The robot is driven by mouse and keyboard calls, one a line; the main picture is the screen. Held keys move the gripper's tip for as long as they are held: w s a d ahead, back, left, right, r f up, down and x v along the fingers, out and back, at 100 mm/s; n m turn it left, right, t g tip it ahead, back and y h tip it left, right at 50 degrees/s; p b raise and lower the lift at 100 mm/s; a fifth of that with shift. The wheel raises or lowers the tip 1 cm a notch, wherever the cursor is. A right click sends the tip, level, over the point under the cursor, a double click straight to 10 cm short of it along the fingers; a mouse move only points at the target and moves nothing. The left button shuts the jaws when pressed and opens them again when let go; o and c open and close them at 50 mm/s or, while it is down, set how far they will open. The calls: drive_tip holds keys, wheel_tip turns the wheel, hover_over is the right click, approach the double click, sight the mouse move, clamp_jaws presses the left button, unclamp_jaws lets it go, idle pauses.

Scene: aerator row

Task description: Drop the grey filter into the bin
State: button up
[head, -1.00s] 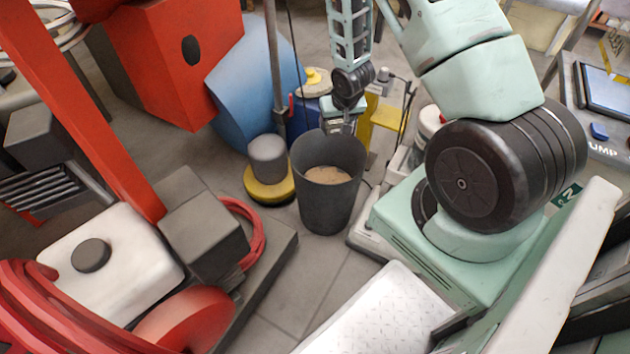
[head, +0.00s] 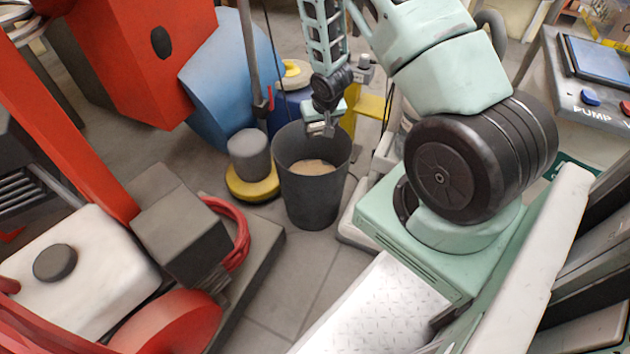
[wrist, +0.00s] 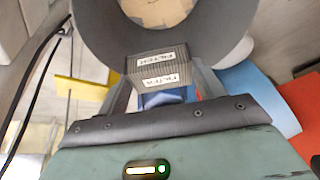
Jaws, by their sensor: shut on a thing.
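The grey filter (wrist: 152,66) is a ribbed block with white labels. In the wrist view it sits between the two fingers of my gripper (wrist: 158,88), which is shut on it. The bin (head: 311,200) is a dark grey, open-topped round bucket standing on the floor, with tan material at its bottom. In the head view my gripper (head: 321,129) points down at the far part of the bin's rim. In the wrist view the bin's dark wall (wrist: 100,35) lies behind the filter, which overlaps its near rim.
A grey and yellow round-based machine (head: 250,165) stands just left of the bin. A blue curved object (head: 228,85) and a red cabinet (head: 150,50) are behind it. A red cart with a white tank (head: 75,265) fills the lower left. Bare floor (head: 315,265) shows in front of the bin.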

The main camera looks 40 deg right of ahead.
drive_tip(key=o, duration=1)
drive_tip(key=shift+o, duration=0.2)
drive_tip(key=p+v, duration=0.5)
drive_tip(key=v, duration=1.2)
drive_tip(key=shift+r, duration=0.25)
drive_tip(key=shift+s, duration=0.1)
